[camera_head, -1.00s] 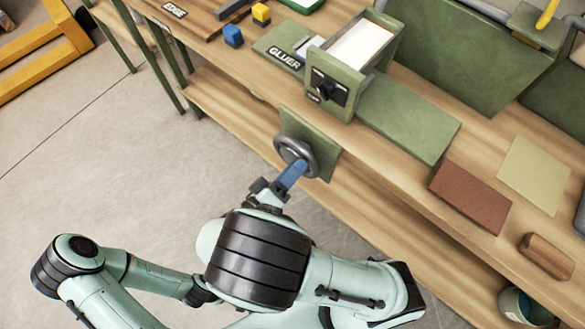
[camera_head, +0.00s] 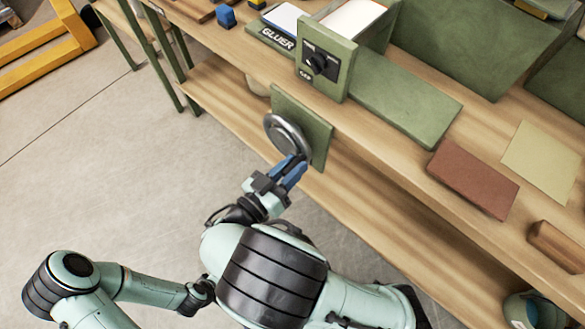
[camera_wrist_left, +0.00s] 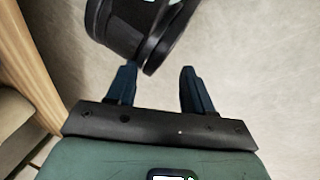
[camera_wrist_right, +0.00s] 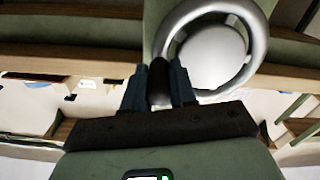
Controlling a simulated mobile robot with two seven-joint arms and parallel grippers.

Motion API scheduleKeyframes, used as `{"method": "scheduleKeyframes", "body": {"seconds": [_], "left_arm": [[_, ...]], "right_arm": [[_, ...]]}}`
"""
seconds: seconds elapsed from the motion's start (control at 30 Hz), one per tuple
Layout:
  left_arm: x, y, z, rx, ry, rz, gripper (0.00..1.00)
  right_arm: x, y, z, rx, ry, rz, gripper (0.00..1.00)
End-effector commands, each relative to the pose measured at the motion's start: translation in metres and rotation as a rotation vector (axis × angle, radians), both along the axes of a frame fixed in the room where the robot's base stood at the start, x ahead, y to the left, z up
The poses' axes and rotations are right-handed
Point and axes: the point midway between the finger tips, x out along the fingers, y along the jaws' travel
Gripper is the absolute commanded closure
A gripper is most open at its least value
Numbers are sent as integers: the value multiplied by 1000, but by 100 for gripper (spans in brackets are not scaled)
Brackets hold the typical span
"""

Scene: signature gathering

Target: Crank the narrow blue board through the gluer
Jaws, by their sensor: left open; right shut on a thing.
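The green gluer (camera_head: 327,60) stands on the bench, with a black knob on its front panel. A flat board with a white top and bluish edge (camera_head: 287,17) sticks out of its left side, above the GLUER label. The gluer's grey crank wheel (camera_head: 287,135) is on a green plate below the bench top; it also shows in the right wrist view (camera_wrist_right: 243,70). My right gripper (camera_head: 292,170) is shut on the wheel's dark handle (camera_wrist_right: 159,88).
A green bed (camera_head: 405,95) extends right of the gluer. A reddish-brown board (camera_head: 473,180) and a pale sheet (camera_head: 543,160) lie farther right, near a wooden block (camera_head: 558,245). A lower shelf (camera_head: 225,95) runs under the bench. Open floor lies left.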

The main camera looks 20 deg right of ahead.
Motion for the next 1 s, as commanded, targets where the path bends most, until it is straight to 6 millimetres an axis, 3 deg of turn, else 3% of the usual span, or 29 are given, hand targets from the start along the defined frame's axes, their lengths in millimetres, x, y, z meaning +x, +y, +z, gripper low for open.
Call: {"method": "scheduleKeyframes", "body": {"seconds": [0.3,0.77,0.8,0.83,0.87,1.0], "left_arm": [[11,6,-8,14,-29,12,48],[12,6,-8,15,-31,13,48],[12,6,-9,15,-31,13,48],[12,6,-9,15,-31,13,48],[12,6,-9,15,-31,13,48],[12,6,-9,15,-30,13,48]], "right_arm": [[0,1,-7,35,-80,2,100],[1,1,-7,39,-90,3,100],[1,1,-7,39,-90,3,64],[1,1,-7,39,-90,3,54],[1,1,-7,39,-90,2,48],[1,1,-7,39,-91,2,48]]}}
